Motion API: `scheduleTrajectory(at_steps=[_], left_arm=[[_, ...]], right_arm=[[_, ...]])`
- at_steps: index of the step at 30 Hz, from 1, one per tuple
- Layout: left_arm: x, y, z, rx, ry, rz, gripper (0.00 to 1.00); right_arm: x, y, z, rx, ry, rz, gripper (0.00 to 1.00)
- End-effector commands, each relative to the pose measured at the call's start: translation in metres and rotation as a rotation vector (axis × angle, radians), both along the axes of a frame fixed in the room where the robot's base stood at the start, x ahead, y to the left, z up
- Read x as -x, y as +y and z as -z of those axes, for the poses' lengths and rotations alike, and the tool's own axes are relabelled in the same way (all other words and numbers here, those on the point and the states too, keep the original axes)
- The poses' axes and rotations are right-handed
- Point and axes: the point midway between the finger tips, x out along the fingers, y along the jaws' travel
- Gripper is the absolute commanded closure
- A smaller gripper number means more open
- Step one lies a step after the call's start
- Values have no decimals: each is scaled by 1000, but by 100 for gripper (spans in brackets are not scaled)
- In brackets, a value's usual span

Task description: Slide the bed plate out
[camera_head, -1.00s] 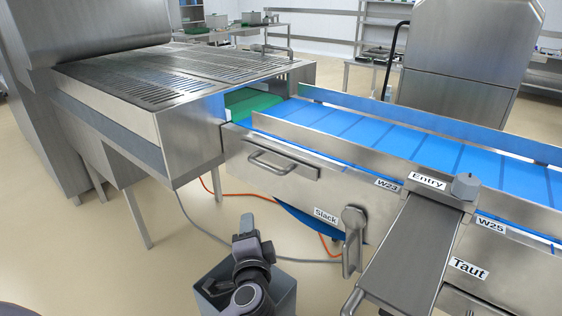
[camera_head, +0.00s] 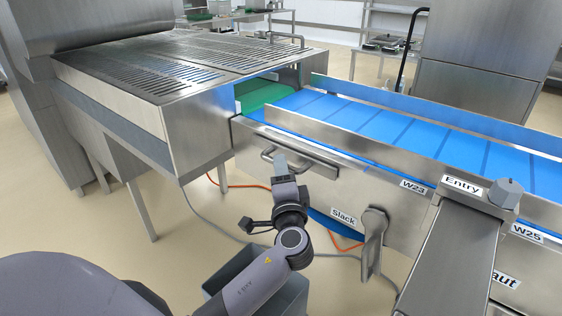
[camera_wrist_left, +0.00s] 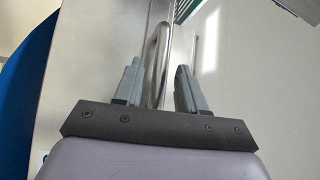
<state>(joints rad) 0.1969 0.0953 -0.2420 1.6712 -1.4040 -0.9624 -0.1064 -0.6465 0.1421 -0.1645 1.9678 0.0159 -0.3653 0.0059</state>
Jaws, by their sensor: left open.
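The bed plate's front (camera_head: 322,181) is a steel panel in the conveyor's side, with a bar handle (camera_head: 318,169) on it. My left gripper (camera_head: 281,163) is at the left part of this handle. In the left wrist view, my left gripper (camera_wrist_left: 157,88) is open. The bent steel handle (camera_wrist_left: 160,45) stands between its two fingers, with a gap showing by the right finger. Whether a finger touches the bar I cannot tell. The panel looks flush with the side. My right gripper is not in view.
The blue belt (camera_head: 385,125) runs right from the slotted steel housing (camera_head: 170,65). A lever (camera_head: 373,235) hangs beside the "Slack" label. The Entry bracket (camera_head: 455,255) juts out at right. A grey bin (camera_head: 285,290) and an orange cable (camera_head: 345,244) lie below.

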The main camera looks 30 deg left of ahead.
Motion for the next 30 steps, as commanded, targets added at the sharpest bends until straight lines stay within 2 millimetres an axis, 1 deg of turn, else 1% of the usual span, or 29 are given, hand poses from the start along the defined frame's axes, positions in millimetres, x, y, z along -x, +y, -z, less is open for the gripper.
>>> scheduleTrajectory(at_steps=[1, 3, 6, 10, 16, 17, 18, 20, 30], left_arm=[[-6, 6, -3, -1, 0, -1, 60], [-12, 11, -3, 0, -1, -1, 60], [-18, 16, -4, 0, 0, -1, 60], [-22, 19, -4, 1, 0, 0, 60], [-22, 19, -4, 1, 0, 0, 60], [-22, 19, -4, 1, 0, 0, 66], [-21, 19, -3, 1, 0, 0, 79], [-21, 19, -3, 1, 0, 0, 99], [-21, 19, -3, 3, 0, 1, 100]], right_arm=[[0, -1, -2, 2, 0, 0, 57], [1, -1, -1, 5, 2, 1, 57], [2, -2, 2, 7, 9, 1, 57], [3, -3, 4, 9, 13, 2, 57], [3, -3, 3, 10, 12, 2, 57], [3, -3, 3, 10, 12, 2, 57], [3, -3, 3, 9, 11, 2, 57], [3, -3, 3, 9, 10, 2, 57], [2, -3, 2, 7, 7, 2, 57]])
